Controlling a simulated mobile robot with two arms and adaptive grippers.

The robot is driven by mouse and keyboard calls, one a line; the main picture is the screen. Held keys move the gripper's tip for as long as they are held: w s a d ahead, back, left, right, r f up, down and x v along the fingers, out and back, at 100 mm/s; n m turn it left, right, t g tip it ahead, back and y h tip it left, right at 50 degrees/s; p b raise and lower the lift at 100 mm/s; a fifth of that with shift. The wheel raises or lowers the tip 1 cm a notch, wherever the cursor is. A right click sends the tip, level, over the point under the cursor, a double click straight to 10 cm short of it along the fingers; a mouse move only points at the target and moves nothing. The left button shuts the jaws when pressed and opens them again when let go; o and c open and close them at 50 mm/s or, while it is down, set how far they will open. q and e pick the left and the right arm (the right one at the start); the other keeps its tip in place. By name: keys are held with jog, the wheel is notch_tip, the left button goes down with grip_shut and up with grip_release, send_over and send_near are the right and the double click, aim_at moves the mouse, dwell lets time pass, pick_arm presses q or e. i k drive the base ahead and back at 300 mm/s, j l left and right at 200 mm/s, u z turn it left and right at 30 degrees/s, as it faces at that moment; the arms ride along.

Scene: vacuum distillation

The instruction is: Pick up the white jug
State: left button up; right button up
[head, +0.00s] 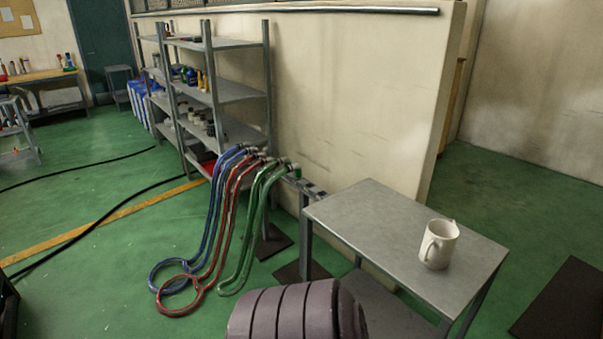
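The white jug (441,246) stands upright on a grey metal table (372,212) at the right of the head view, near the table's right end. Its handle is on the left side of its body and its spout points up to the right. Nothing touches the jug. Neither of my grippers shows in the head view.
Blue, red and green hoses (238,220) hang from a pipe rack left of the table and coil on the floor. A metal shelf unit (230,90) stands behind them. A beige wall (350,100) runs behind the table. A dark mat (565,305) lies at right.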

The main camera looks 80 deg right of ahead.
aim_at(441, 236)
jog(key=z, duration=3.7)
jog(key=i+j+z, duration=0.15)
jog(key=j, duration=0.2)
jog(key=i+j+z, duration=0.1)
jog(key=j, duration=0.25)
jog(key=i+j+z, duration=0.15)
jog(key=j, duration=0.25)
jog(key=i+j+z, duration=0.1)
jog(key=j, duration=0.3)
jog(key=i, duration=0.1)
